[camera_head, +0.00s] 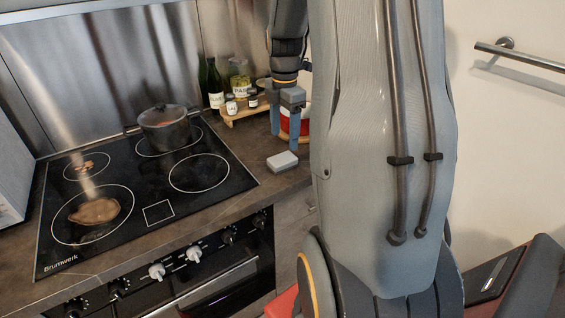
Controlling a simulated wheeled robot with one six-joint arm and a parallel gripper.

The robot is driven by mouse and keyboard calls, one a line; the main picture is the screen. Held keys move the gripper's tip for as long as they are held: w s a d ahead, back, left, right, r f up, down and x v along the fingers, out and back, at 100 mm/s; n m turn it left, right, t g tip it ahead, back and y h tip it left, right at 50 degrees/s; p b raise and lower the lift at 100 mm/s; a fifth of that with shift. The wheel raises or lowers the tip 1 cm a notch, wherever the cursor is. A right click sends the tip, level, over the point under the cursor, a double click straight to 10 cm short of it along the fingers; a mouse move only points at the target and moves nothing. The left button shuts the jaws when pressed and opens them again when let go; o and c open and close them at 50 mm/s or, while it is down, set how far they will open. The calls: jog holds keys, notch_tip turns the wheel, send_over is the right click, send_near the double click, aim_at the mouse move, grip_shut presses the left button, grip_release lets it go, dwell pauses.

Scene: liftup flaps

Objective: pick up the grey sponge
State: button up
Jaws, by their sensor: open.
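The grey sponge (282,161) is a small light grey block lying on the dark countertop, just right of the stove. My gripper (285,128) hangs above and slightly behind it, pointing down, with its two blue-grey fingers apart. The fingers look empty. The gripper appears clear of the sponge, though the exact height gap is hard to tell from this one view.
The black cooktop (228,172) lies left of the sponge, with a lidded pot (165,130) at its back. A wooden rack (232,117) with small jars stands behind. A red container (303,124) is close behind my gripper. A wall rail (530,58) is at right.

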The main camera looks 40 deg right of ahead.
aim_at(282, 158)
jog(key=shift+a+f+p, duration=0.2)
jog(key=shift+f+p, duration=0.4)
jog(key=shift+f, duration=1.25)
jog(key=shift+a+f+p, duration=0.15)
jog(key=shift+f+p, duration=0.4)
jog(key=shift+f, duration=1.25)
jog(key=c, duration=1.1)
notch_tip(282, 158, up, 10)
jog(key=shift+b, duration=1.15)
